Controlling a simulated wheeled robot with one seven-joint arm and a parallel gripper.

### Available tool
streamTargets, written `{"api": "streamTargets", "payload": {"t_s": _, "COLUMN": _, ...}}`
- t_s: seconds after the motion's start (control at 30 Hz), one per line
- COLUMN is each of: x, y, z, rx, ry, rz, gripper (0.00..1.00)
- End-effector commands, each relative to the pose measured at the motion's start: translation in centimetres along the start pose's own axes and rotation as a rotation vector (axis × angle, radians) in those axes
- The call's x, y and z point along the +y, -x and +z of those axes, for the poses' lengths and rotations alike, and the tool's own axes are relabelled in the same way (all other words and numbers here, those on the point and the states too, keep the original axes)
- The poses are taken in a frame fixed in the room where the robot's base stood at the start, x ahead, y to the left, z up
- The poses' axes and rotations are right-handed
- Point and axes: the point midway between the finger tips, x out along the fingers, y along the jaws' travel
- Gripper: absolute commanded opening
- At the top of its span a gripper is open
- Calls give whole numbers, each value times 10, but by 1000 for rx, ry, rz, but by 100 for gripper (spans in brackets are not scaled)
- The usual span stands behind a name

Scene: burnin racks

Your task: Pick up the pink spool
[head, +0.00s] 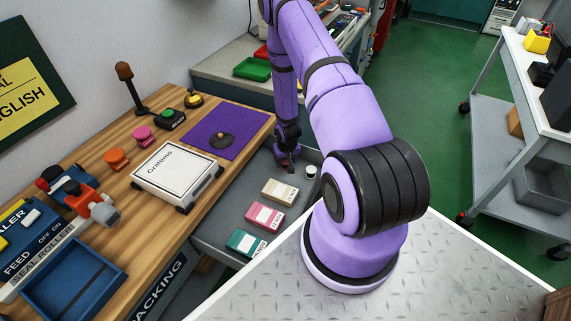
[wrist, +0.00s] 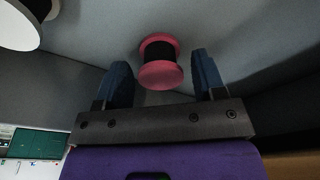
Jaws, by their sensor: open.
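The pink spool (wrist: 160,75), with a dark winding around its middle, shows in the wrist view between and slightly beyond my fingertips. It appears to rest on the grey floor of the open drawer (head: 215,232). My gripper (wrist: 161,62) is open, one blue finger on each side of the spool, with gaps visible on both sides. In the head view my gripper (head: 287,158) points down into the far end of the drawer, and the spool there is mostly hidden behind it.
A white spool (head: 311,172) stands close to the right of my gripper; it also shows in the wrist view (wrist: 22,22). Beige (head: 279,192), pink (head: 264,216) and teal (head: 246,242) boxes lie nearer in the drawer. The wooden bench (head: 95,180) is on the left.

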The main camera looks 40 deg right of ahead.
Motion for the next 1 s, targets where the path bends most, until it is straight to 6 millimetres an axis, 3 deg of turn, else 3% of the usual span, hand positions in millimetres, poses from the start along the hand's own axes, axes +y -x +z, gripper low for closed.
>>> {"api": "streamTargets", "payload": {"t_s": 0.13, "x": 0, "y": -11, "z": 0, "rx": 0, "ry": 0, "rz": 0, "gripper": 63}}
{"api": "streamTargets", "payload": {"t_s": 0.4, "x": 0, "y": -12, "z": 0, "rx": 0, "ry": 1, "rz": 0, "gripper": 61}}
{"api": "streamTargets", "payload": {"t_s": 0.57, "x": 0, "y": -12, "z": 0, "rx": 0, "ry": 1, "rz": 0, "gripper": 24}}
{"api": "streamTargets", "payload": {"t_s": 0.6, "x": 0, "y": -12, "z": 0, "rx": 0, "ry": 1, "rz": 0, "gripper": 21}}
{"api": "streamTargets", "payload": {"t_s": 1.0, "x": 0, "y": -6, "z": -1, "rx": 0, "ry": 1, "rz": 0, "gripper": 20}}
